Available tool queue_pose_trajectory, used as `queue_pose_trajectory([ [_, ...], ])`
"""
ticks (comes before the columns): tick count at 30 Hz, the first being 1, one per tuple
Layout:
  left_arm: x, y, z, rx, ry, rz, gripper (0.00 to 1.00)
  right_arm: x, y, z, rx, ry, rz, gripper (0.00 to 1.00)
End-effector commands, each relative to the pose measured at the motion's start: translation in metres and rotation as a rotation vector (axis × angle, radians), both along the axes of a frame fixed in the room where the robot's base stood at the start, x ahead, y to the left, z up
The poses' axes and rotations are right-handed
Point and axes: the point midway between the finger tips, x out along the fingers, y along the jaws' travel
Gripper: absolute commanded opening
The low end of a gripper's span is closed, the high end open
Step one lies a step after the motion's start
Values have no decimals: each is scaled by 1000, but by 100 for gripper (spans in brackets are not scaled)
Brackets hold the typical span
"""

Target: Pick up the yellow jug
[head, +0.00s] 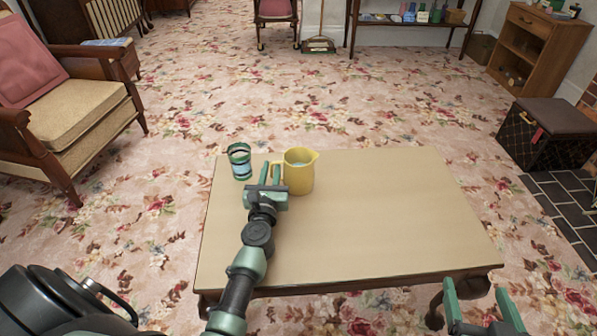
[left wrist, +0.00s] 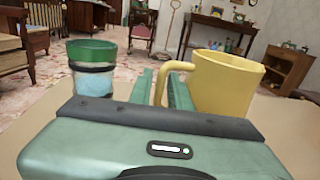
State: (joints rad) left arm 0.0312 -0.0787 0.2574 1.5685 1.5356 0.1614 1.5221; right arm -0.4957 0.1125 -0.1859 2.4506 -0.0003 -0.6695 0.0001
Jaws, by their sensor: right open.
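The yellow jug (head: 300,172) stands upright near the far left edge of the table, with its handle on the left and its spout to the right. It also shows in the left wrist view (left wrist: 224,84). My left gripper (head: 270,174) is at the jug's handle side. Its two fingers are close together, with the handle between them, in the left wrist view (left wrist: 160,88). The jug appears to rest on the table. My right gripper (head: 480,305) is open and empty at the bottom right, near the table's front right corner.
A green-rimmed glass (head: 240,161) stands just left of my left gripper; it is close in the left wrist view (left wrist: 92,70). The rest of the tan table top (head: 380,215) is clear. An armchair (head: 85,115) is at left, a dark box (head: 545,135) at right.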

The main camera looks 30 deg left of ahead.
Motion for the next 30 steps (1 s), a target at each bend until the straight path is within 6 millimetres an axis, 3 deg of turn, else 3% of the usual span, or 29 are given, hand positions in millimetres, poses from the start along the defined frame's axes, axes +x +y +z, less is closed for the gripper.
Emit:
queue_pose_trajectory([
  [2, 0, 0, 0, 0, 0, 0, 19, 0, 0, 0, 0, 0, 0, 76],
  [4, 0, 0, 0, 0, 0, 0, 0, 0, 0, 0, 0, 0, 0, 76],
  [30, -1, 0, 0, 1, 0, 0, 0, 0, 0, 0, 0, -1, 0, 76],
])
